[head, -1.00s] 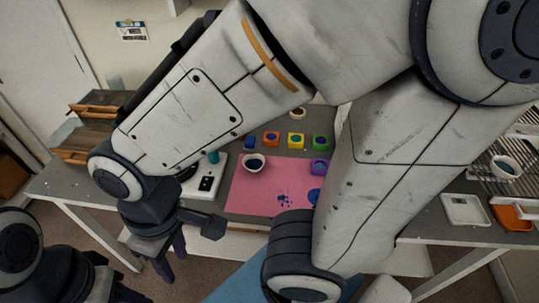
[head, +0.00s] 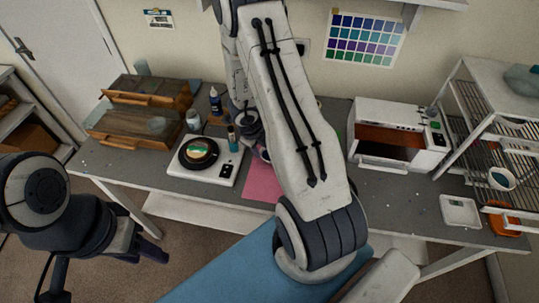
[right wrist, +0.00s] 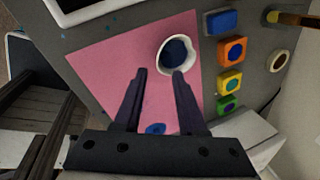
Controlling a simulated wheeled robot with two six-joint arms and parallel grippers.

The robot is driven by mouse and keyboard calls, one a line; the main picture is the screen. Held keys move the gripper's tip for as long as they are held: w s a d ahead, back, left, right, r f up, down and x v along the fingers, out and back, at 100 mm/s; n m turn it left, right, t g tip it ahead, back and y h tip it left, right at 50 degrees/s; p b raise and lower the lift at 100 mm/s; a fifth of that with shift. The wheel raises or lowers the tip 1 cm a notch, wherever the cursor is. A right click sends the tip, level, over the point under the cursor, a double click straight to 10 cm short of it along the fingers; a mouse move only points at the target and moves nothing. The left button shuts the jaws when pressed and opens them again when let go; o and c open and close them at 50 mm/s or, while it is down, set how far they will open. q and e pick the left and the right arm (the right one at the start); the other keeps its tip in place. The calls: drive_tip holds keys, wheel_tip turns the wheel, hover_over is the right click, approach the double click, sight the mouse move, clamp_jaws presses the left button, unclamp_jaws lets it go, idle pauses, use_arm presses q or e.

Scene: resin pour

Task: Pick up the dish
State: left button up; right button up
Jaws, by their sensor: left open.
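The dish (right wrist: 176,54) is a round white bowl with dark blue in it. It stands on a pink mat (right wrist: 100,60) in the right wrist view. My right gripper (right wrist: 160,74) is open, its two dark fingers pointing at the dish, with the tips near its lower rim. Nothing is between the fingers; whether a tip touches the rim I cannot tell. In the head view my right arm hides the dish and most of the pink mat (head: 262,184). My left gripper (head: 120,255) is open at the lower left, below the table's front edge, away from the dish.
Blue, orange, yellow and green paint blocks stand beside the dish, the orange one (right wrist: 234,50) nearest. A white scale (head: 205,165) with a round black piece is left of the mat. A white oven (head: 395,135), a tray (head: 461,211) and a wire rack (head: 490,120) stand right.

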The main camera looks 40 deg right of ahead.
drive_tip(key=b+x, duration=0.1)
drive_tip(key=x, duration=0.3)
drive_tip(key=shift+a, duration=0.1)
drive_tip(key=b+x, duration=0.1)
drive_tip(key=x, duration=0.3)
drive_tip(key=shift+f, duration=0.2)
clamp_jaws()
idle(1.1)
